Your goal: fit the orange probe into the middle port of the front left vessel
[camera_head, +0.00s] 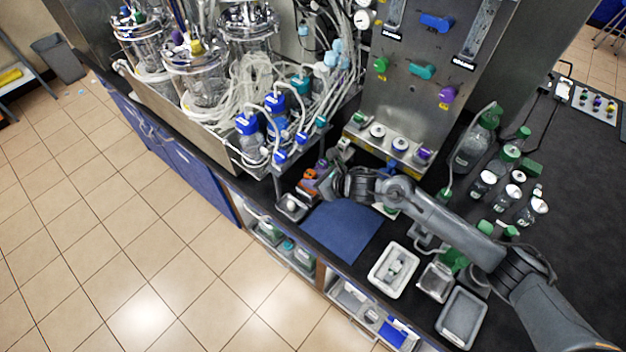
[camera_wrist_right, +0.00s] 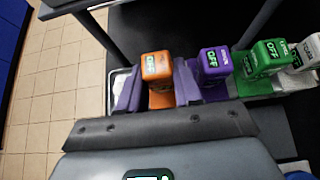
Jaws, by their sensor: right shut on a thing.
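The orange probe (camera_head: 310,174) stands at the left end of a row of coloured probes on the bench. In the right wrist view its orange block (camera_wrist_right: 157,68) reads OFF and sits between my fingers. My right gripper (camera_head: 319,184) is shut on it; the wrist view shows both fingers (camera_wrist_right: 157,88) against its sides. The lower part of the probe is hidden. Glass vessels with metal tops stand in the upper left: one nearer the front (camera_head: 197,85), one further left (camera_head: 148,58) and one behind (camera_head: 246,32). Their ports are too small to tell apart. My left gripper is out of view.
Purple (camera_wrist_right: 212,65), green (camera_wrist_right: 262,60) and white (camera_wrist_right: 305,52) probes stand close to the right of the orange one. Coiled tubing (camera_head: 262,80) and blue-capped bottles (camera_head: 249,140) lie between the probes and vessels. A blue mat (camera_head: 342,230) is clear.

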